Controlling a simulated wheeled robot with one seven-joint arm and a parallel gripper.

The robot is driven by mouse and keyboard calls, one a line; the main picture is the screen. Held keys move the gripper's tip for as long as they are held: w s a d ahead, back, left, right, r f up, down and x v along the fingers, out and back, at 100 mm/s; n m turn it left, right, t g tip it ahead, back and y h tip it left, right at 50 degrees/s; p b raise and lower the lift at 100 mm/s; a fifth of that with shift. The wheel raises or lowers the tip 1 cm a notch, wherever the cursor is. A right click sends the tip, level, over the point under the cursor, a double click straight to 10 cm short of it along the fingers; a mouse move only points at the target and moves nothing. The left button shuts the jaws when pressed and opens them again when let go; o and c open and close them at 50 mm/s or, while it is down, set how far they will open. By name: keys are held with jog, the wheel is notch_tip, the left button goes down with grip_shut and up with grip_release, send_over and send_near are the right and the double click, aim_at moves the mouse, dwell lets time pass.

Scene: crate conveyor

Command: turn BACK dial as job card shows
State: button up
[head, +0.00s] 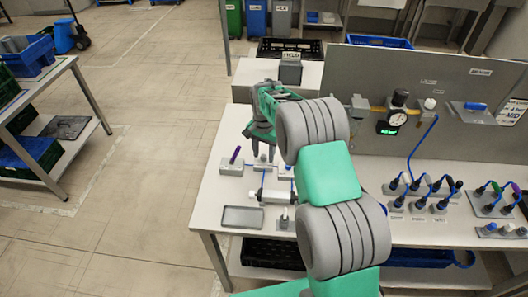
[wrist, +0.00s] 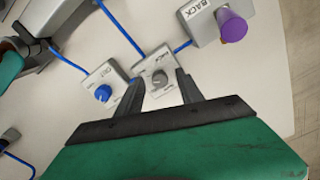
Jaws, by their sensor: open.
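My gripper (wrist: 160,88) is open over a small grey box with a grey dial (wrist: 158,79). Its fingers lie either side of the dial in the wrist view; I cannot tell whether they touch it. The dial box's lettering is too small to read. A box labelled BACK (wrist: 200,22), with a purple knob (wrist: 232,27), stands up and right of it. A box with a blue dial (wrist: 103,93) stands to the left. In the head view my gripper (head: 263,152) points down at these boxes. A card (head: 511,112) hangs on the panel, partly legible, showing "BAY MID".
Blue cables link the boxes on the white bench (head: 218,205). A grey tray (head: 243,217) and a white cylinder unit (head: 274,196) are nearer the front edge. A grey panel (head: 450,85) with a gauge (head: 397,119) stands behind. Several cabled connectors are at the right.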

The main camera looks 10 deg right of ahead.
grip_shut()
dwell(0.4)
